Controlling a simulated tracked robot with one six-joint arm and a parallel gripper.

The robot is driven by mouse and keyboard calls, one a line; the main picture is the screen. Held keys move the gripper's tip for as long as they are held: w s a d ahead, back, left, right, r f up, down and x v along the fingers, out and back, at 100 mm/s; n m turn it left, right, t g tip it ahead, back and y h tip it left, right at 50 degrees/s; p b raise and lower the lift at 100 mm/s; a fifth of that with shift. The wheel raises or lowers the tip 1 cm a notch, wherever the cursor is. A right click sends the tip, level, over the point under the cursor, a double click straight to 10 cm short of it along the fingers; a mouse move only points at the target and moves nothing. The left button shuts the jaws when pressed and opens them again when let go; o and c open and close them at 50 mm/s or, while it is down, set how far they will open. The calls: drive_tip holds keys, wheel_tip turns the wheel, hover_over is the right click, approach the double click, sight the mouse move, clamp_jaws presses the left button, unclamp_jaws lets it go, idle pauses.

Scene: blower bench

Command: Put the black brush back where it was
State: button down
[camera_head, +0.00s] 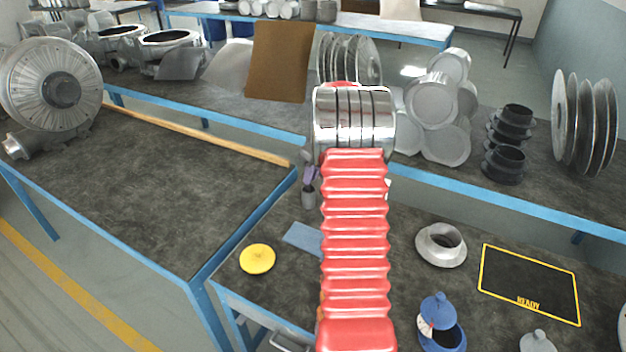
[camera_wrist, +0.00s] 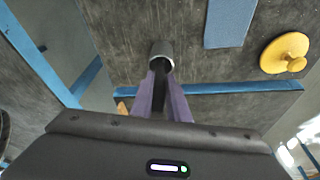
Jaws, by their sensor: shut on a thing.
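My gripper (camera_wrist: 161,74) has two purple fingers, closed on a narrow dark thing, which I take to be the black brush (camera_wrist: 160,66). Most of it is hidden between the fingers. A small grey cup (camera_wrist: 162,48) with a dark mouth stands right at the fingertips. I cannot tell whether the brush's end is inside the cup or only above it. In the head view the purple fingers (camera_head: 310,172) show just left of my red arm, with the grey cup (camera_head: 308,198) directly below. The brush cannot be made out there.
A blue cloth (camera_head: 303,238) and a yellow knobbed disc (camera_head: 257,259) lie near the cup. A grey flanged ring (camera_head: 441,257), a yellow-edged READY mat (camera_head: 530,280) and a blue lidded pot (camera_head: 438,310) are to the right. A blue bench edge (camera_wrist: 215,88) runs close by.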

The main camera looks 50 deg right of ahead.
drive_tip(key=shift+f, duration=1.1)
drive_tip(key=c, duration=1.7)
unclamp_jaws()
drive_tip(key=v, duration=1.2)
